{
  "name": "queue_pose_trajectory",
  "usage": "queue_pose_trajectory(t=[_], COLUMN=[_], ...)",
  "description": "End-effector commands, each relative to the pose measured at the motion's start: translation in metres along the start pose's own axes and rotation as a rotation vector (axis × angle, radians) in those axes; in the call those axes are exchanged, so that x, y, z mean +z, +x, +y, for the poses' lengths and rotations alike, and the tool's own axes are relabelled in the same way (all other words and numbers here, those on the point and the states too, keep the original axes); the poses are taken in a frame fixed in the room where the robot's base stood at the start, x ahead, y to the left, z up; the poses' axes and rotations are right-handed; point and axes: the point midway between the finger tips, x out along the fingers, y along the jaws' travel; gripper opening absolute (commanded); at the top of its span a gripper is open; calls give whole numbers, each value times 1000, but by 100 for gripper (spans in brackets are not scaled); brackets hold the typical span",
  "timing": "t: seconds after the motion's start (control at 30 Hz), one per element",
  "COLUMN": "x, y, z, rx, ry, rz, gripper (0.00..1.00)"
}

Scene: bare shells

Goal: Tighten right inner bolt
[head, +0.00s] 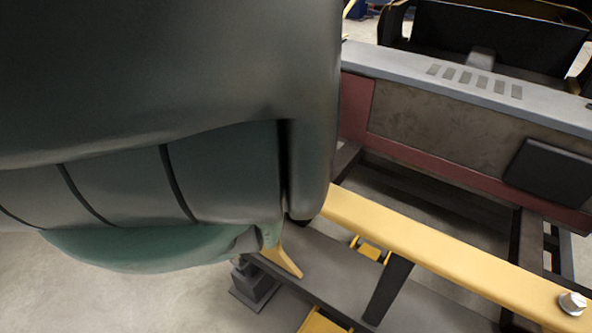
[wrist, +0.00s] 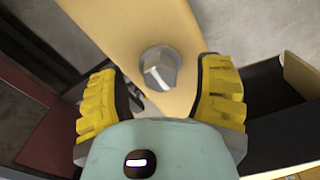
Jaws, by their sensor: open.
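In the wrist view my gripper (wrist: 161,84) is open, with a yellow ribbed finger on either side of a silver hex bolt (wrist: 158,68). The fingers stand apart from the bolt head, one to its left and one to its right. The bolt sits on a tan-yellow bar (wrist: 130,22). In the head view a silver bolt (head: 572,303) shows at the right end of a yellow rail (head: 430,245). I cannot tell whether it is the same bolt. My gripper does not show in the head view.
A large dark green-grey, seat-like form (head: 150,70) fills the left of the head view and hides what is behind it. A grey-topped sill (head: 470,85) with a red-edged side runs along the right. Bare concrete floor (head: 120,305) shows at the lower left.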

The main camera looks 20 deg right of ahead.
Motion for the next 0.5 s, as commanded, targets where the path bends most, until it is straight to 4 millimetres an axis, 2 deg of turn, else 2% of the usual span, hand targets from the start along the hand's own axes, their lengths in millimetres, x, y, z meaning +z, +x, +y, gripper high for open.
queue_pose_trajectory(t=[0.43,0.47,0.5], x=[0,0,0], y=[4,4,4], z=[0,0,0], rx=[1,1,1], ry=[-1,-1,-1], rz=[0,0,0], gripper=[66,69,65])
